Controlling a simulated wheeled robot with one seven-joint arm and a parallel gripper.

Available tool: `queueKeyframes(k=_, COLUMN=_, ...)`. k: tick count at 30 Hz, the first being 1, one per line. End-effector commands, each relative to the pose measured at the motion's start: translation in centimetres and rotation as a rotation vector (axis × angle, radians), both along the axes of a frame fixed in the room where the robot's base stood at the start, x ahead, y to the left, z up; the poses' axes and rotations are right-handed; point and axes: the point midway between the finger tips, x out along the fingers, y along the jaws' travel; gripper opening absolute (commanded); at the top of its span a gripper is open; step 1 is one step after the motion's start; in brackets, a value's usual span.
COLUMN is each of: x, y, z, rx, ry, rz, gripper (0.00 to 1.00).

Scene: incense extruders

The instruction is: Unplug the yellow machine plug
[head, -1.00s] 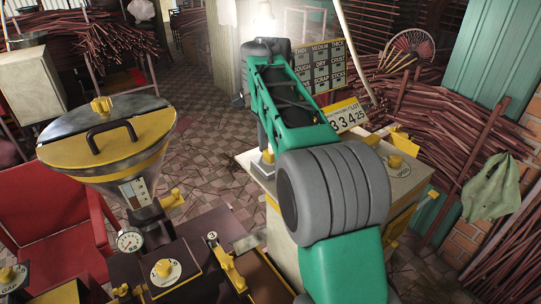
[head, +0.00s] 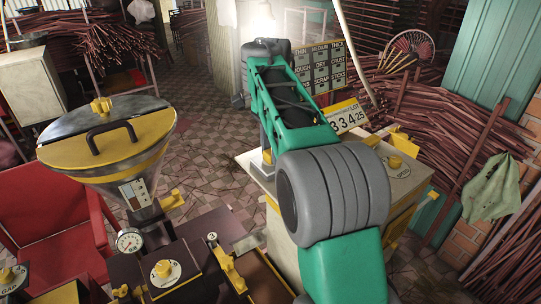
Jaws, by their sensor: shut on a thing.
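My gripper (head: 267,151) hangs down behind my green forearm, just above the left edge of a pale machine cabinet (head: 281,205). Only a thin grey strip of it shows. At its lower end is a small yellow piece (head: 268,157) on the cabinet top, which looks like the yellow plug. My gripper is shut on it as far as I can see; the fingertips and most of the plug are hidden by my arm. I cannot tell whether the plug is in its socket or free of it.
A yellow-lidded hopper (head: 107,140) with a black handle stands at the left, above a dark bench with a dial (head: 163,269) and a yellow lever (head: 229,267). A red chair (head: 65,235) is at far left. Stick bundles (head: 450,125) fill the right. Tiled floor (head: 200,150) is clear behind.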

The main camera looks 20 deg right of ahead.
Motion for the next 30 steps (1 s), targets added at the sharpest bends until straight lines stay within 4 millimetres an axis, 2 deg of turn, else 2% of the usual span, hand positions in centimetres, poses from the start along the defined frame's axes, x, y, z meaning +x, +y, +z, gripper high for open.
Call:
queueKeyframes(k=5, x=0.0, y=0.0, z=0.0, rx=0.000, ry=0.000, rz=0.000, gripper=0.00)
queueKeyframes(k=20, x=0.0, y=0.0, z=0.1, rx=0.000, ry=-0.001, rz=0.000, gripper=0.00)
queueKeyframes(k=30, x=0.0, y=0.0, z=1.5, rx=0.000, ry=-0.001, rz=0.000, gripper=0.00)
